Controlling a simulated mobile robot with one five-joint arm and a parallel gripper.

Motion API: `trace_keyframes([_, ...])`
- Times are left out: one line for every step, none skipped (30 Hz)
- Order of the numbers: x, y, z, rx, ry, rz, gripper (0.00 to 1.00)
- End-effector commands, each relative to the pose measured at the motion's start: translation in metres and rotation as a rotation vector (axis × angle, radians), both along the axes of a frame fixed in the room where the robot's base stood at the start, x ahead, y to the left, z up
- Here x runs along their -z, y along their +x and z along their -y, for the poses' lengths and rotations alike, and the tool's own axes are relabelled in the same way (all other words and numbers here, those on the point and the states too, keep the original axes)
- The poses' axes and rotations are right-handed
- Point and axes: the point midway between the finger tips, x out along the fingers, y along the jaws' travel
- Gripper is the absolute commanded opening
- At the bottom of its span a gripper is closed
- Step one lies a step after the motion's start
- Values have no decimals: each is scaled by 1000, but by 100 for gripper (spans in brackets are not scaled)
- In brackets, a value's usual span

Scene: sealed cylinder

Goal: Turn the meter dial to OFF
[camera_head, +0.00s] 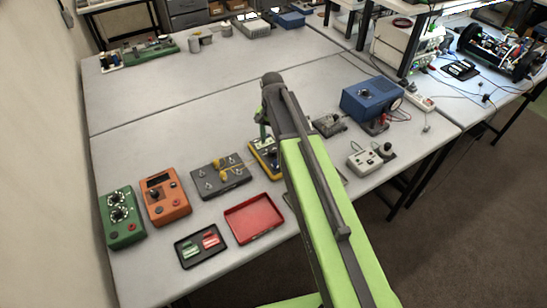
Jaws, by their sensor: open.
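A meter with a yellow rim and dark face (256,156) lies on the grey table, partly hidden by my green and grey arm. Its dial and pointer setting cannot be made out. My gripper (262,145) hangs at the arm's far end, pointing down over or just behind the meter's far edge. It is small and partly hidden in this view. Nothing shows held in it, and I cannot tell whether it touches the meter.
Left of the meter are a dark grey box with yellow leads (230,184), an orange box with a knob (172,207) and a green box with dials (119,226). A red tray (254,219) lies in front. A blue box (371,98) stands right.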

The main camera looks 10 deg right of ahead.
Motion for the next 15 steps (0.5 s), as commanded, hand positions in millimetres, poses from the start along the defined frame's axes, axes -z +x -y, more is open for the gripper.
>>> trace_keyframes([22, 0, 0, 0, 0, 0, 50])
trace_keyframes([28, 0, 0, 0, 0, 0, 50])
trace_keyframes([35, 0, 0, 0, 0, 0, 50])
trace_keyframes([40, 0, 0, 0, 0, 0, 50])
trace_keyframes([45, 0, 0, 0, 0, 0, 50])
trace_keyframes([49, 0, 0, 0, 0, 0, 50])
trace_keyframes([51, 0, 0, 0, 0, 0, 50])
trace_keyframes([53, 0, 0, 0, 0, 0, 50])
trace_keyframes([54, 0, 0, 0, 0, 0, 50])
trace_keyframes([55, 0, 0, 0, 0, 0, 50])
trace_keyframes([55, 0, 1, 1, 0, 0, 50])
trace_keyframes([54, 0, 1, 1, 0, 0, 50])
trace_keyframes([53, 0, 1, 1, 0, 0, 50])
trace_keyframes([53, 0, 1, 1, 0, 0, 50])
trace_keyframes([52, 0, 1, 1, 0, 0, 50])
